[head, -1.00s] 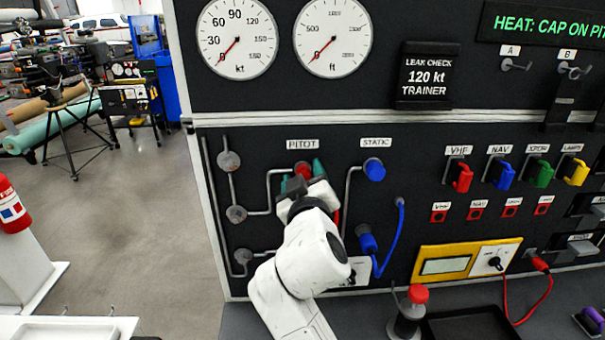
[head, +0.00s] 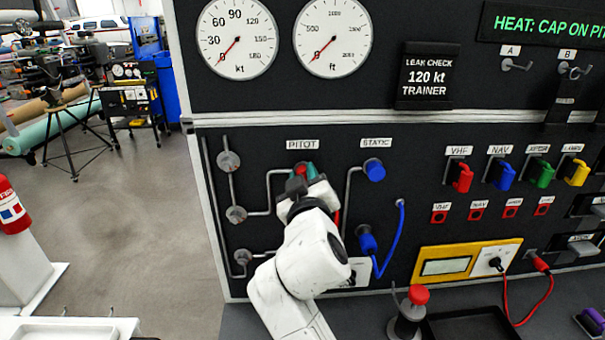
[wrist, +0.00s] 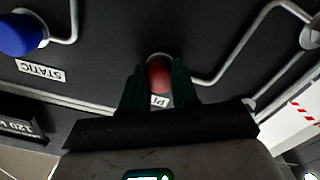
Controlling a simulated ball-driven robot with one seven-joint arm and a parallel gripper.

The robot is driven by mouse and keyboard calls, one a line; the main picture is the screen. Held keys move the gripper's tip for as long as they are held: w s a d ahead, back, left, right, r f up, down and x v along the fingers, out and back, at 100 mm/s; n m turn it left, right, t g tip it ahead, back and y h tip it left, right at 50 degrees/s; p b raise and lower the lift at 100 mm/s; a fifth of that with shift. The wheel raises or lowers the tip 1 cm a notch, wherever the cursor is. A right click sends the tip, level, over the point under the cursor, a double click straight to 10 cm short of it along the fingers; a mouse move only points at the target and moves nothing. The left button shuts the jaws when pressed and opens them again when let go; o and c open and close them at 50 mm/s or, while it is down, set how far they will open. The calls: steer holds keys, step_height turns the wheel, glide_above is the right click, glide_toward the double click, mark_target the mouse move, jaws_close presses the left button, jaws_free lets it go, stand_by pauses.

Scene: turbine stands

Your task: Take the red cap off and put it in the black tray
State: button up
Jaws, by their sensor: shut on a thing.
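The red cap (wrist: 159,75) sits at the PITOT port on the black panel, between the two green fingers of my gripper (wrist: 160,88) in the wrist view. My gripper is shut on it. In the head view only a bit of the red cap (head: 301,169) shows above my gripper (head: 304,177); the wrist hides the rest. The cap still appears to be at the panel; whether it is seated or slightly off cannot be told. The black tray (head: 470,324) lies on the bench at the lower right, partly cut off by the picture's bottom edge.
A blue cap (head: 374,169) is on the STATIC port to the right, also in the wrist view (wrist: 22,34). A blue hose (head: 388,244) hangs below it. A red-topped bottle (head: 408,312) stands just left of the tray. A yellow meter (head: 445,264) is above the tray.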

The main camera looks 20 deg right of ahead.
jaws_close()
steer(key=shift+v, duration=0.75)
stand_by(0.4)
steer(key=shift+s+a, duration=0.25)
steer(key=shift+s, duration=0.45)
